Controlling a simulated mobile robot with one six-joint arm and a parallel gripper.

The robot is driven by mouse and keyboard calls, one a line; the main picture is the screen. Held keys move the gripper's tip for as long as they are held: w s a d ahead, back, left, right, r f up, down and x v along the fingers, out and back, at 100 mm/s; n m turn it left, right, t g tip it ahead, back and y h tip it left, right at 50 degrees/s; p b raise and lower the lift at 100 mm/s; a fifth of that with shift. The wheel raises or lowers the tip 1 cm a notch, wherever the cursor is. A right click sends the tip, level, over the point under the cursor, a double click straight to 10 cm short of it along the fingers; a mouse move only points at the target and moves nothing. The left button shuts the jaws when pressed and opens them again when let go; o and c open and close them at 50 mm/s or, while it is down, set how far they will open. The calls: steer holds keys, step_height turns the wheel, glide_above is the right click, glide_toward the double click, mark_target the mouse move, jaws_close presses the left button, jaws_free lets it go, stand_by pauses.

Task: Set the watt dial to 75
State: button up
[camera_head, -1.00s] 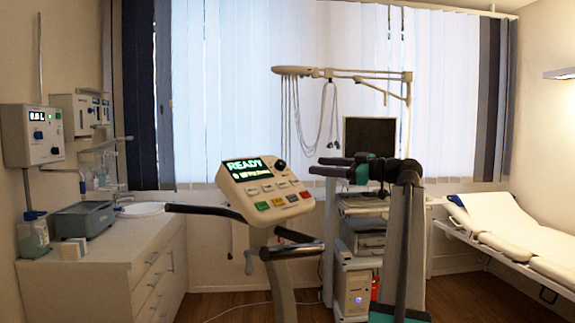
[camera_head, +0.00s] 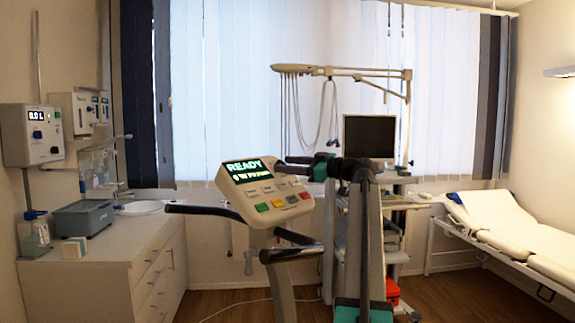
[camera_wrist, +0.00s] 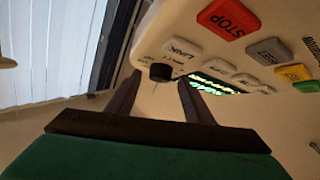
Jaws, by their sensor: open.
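The ergometer console (camera_head: 262,190) stands mid-picture in the head view, its green display (camera_head: 249,172) reading "READY" above a smaller line I cannot read. The dial is hidden behind my gripper there. In the wrist view the console is upside down and the black dial (camera_wrist: 160,72) shows near its edge; its setting is not legible. My gripper (camera_head: 283,164) reaches in from the right at the console's upper right corner. In the wrist view my gripper (camera_wrist: 157,84) is open, its two dark fingers on either side of the dial with gaps visible. I cannot tell whether they touch the console.
Handlebars (camera_head: 203,209) stick out below the console. A monitor (camera_head: 369,136) on a cart stands behind my arm. A white cabinet (camera_head: 105,255) is at left and an examination couch (camera_head: 520,240) at right. In the wrist view a red STOP key (camera_wrist: 228,18) lies near the dial.

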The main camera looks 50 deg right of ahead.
steer(key=shift+w, duration=0.1)
steer(key=c, duration=1)
